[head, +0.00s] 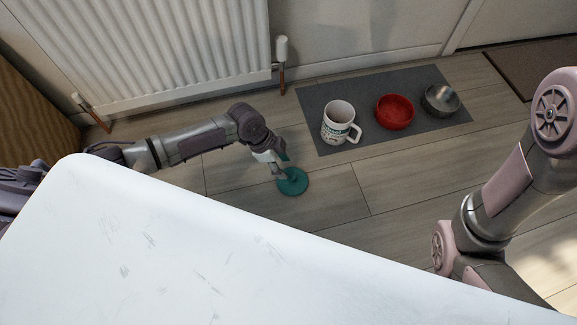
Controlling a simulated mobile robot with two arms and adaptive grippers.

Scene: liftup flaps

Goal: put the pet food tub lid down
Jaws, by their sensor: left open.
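The round teal lid (293,182) is low over the floor or on it, left of the grey mat and lying roughly flat. I cannot tell whether it touches the floor. My left gripper (280,172) is open at the lid's upper left part, with its fingers partly hiding the lid. The white pet food tub (336,124) with printed lettering and a side handle stands upright and open-topped on the mat. My right arm comes in at the right, but its gripper is hidden.
The grey mat (364,142) also holds a red bowl (395,112) and a metal bowl (440,101). A white radiator (150,50) stands on the wall behind my left arm. A large white scuffed surface (160,240) fills the foreground. The wooden floor (400,185) before the mat is clear.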

